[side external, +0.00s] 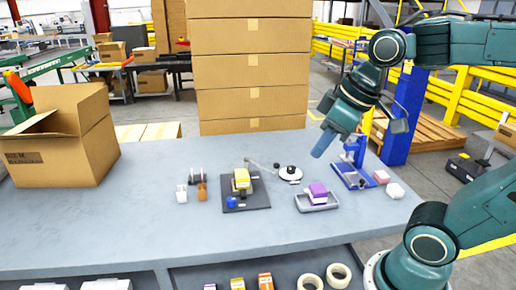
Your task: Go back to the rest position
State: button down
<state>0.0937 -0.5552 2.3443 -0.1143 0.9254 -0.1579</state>
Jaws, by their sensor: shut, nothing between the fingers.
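My gripper (322,146) hangs in the air above the right part of the grey table (90,225), pointing down and to the left. It is shut, with nothing held. A blue stand-like device (352,172) is on the table just to its right. A grey tray with a purple block (318,192) lies below the gripper, apart from it.
A black plate with a yellow block (242,181) and a round white-and-black part (290,173) stand mid-table. Small pink (381,177) and white (395,190) pieces lie at right. An open carton (60,145) occupies the left; stacked cartons (250,70) rise behind. The front left tabletop is clear.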

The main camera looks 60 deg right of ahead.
jog(key=shift+s+f+m+t, duration=0.1)
jog(key=shift+s+f+m, duration=0.25)
jog(key=shift+s, duration=0.45)
jog(key=shift+s+f+m+t, duration=0.1)
jog(key=shift+s+f+m, duration=0.25)
jog(key=shift+s, duration=0.45)
jog(key=shift+s+f+m+t, duration=0.1)
jog(key=shift+s+f+m, duration=0.25)
jog(key=shift+s, duration=0.45)
